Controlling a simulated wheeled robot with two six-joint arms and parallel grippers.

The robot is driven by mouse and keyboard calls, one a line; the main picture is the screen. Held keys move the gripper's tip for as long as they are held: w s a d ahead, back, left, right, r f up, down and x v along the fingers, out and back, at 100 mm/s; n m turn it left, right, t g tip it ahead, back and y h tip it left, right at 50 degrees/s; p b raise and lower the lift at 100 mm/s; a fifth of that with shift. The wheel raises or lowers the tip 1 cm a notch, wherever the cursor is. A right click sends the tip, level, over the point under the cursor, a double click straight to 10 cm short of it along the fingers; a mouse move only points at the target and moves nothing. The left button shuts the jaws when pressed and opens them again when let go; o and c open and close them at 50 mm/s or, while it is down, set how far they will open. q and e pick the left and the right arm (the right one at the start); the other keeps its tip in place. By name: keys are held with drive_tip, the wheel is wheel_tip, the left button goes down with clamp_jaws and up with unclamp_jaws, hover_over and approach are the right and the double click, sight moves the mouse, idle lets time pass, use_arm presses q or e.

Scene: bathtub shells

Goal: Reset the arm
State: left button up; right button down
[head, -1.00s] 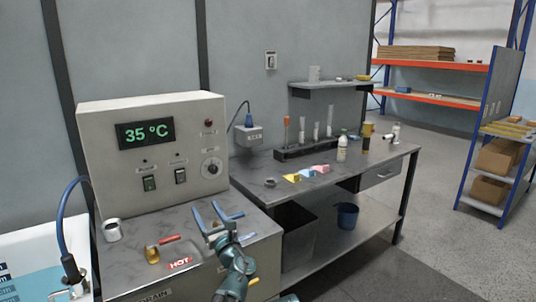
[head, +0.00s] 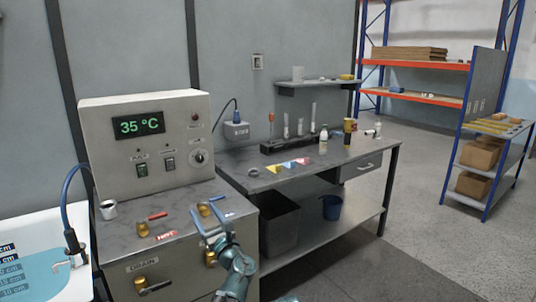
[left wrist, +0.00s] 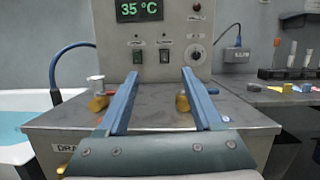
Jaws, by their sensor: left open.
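My left gripper (head: 208,228) is in front of the metal cabinet's top, with its two blue fingers apart and nothing between them. In the left wrist view the same open gripper (left wrist: 160,95) points at the control box, and the fingers are empty. The right gripper does not show in either view. The control box (head: 145,170) stands on the cabinet (head: 125,217) and reads 35 °C.
Two brass valves, one with a red handle (head: 158,216) and one with a blue handle (head: 216,198), stand on the cabinet top. A tub of blue water (head: 35,270) is at left. A workbench (head: 345,152) with bottles and tubes stands at right.

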use_arm(q)
drive_tip(key=s+a+f+n+g, duration=0.3)
drive_tip(key=s+f+n+g, duration=0.35)
drive_tip(key=f+n, duration=0.4)
drive_tip(key=s+d+f+n+g+h, duration=0.4)
drive_tip(key=s+f+n, duration=0.1)
drive_tip(key=s+f, duration=0.2)
drive_tip(key=s+d+f+n+g+h, duration=0.3)
drive_tip(key=s+d+f+n+g, duration=0.1)
drive_tip(key=s+f+n, duration=0.3)
drive_tip(key=s+d+f+n+g+h, duration=0.2)
drive_tip(key=s+d+f+g+h, duration=0.15)
drive_tip(key=s+d, duration=0.5)
wheel_tip(320, 180, up, 16)
drive_tip(key=p, duration=1.5)
drive_tip(key=shift+a+f+p, duration=0.15)
drive_tip(key=shift+a+p, duration=0.15)
drive_tip(key=shift+a, duration=0.15)
drive_tip(key=shift+s+a+h, duration=0.1)
drive_tip(key=shift+h, duration=0.15)
